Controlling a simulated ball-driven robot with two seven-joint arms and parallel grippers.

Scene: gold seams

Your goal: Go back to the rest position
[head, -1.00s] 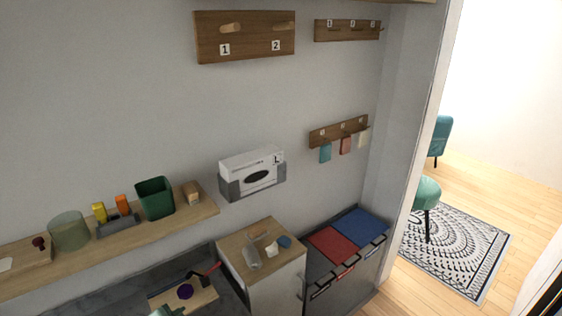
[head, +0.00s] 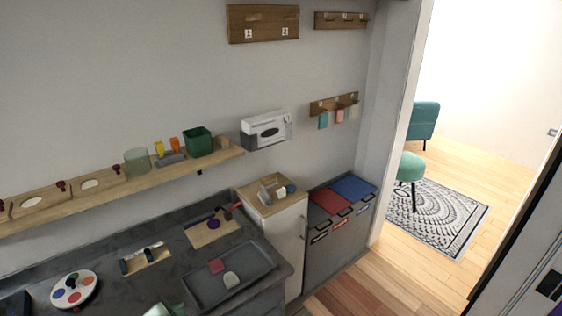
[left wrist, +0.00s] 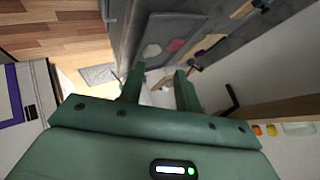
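My left gripper (left wrist: 159,72) shows in the left wrist view. Its two green fingers stand apart with nothing between them, so it is open. The fingers point toward the floor and the side of the grey counter. In the head view only a small pale green part shows at the bottom edge, probably of my left arm, and its fingers cannot be made out there. My right gripper is in neither view.
The grey counter (head: 120,225) carries a dark tray (head: 205,290), a wooden board (head: 200,236) and a round disc with coloured spots (head: 88,288). A wooden shelf (head: 220,157) runs along the wall. Open wooden floor (head: 345,296) lies at right.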

